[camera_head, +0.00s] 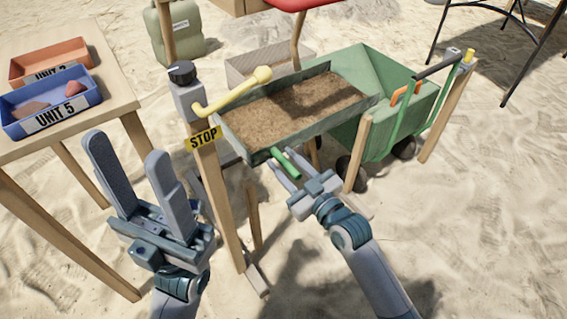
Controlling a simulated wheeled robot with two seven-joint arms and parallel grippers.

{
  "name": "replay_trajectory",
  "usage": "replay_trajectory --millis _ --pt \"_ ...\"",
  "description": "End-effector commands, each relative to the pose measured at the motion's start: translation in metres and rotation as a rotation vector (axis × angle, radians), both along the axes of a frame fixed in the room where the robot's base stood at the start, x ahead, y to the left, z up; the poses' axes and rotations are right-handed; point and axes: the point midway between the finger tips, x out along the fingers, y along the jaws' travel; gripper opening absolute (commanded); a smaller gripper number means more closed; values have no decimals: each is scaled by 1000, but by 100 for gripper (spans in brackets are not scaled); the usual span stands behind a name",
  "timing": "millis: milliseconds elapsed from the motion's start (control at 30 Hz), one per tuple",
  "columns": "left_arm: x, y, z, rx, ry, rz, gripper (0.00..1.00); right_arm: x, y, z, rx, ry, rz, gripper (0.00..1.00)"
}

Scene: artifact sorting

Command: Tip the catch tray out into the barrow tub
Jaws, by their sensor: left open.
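The catch tray (330,125) is a shallow grey-green tray full of brown soil (290,108). It is held up beside the green barrow tub (350,65), its right end over or against the tub's near edge. A green handle (286,163) sticks out from the tray's near side. My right gripper (284,168) is at this handle, fingers along it; whether they are closed on it is unclear. My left gripper (128,165) is open and empty, fingers pointing up, left of the STOP post and near the table.
A wooden post with a STOP sign (204,138) and a yellow lever (232,92) stands between my grippers. A wooden table (95,125) at left holds a blue UNIT 5 tray (85,105) and an orange tray (50,60). Sand lies open at front right.

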Motion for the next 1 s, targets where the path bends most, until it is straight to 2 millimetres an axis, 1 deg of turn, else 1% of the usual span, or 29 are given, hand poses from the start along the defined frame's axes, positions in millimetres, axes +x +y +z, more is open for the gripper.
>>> replay_trajectory --millis 100,367,400,467,500,533,567,833,1000 --pt "0 0 2 0 -11 -1 51 4 3 0 0 0 0 36" --pt "0 0 2 2 -9 -2 51 4 3 0 -1 0 0 36" --pt "0 0 1 2 -8 -1 51 4 3 0 -1 0 0 33" --pt "0 0 1 3 -7 -1 51 4 3 0 -1 0 0 19" --pt "0 0 1 3 -6 -1 51 4 3 0 -1 0 0 9" --pt "0 0 1 3 -6 -1 51 4 3 0 -1 0 0 2" --pt "0 0 1 3 -6 -1 51 4 3 0 -1 0 0 0" --pt "-1 0 2 3 -7 0 51 4 3 2 1 2 0 0" --pt "-1 1 6 5 -4 3 51 5 2 9 12 9 0 0"
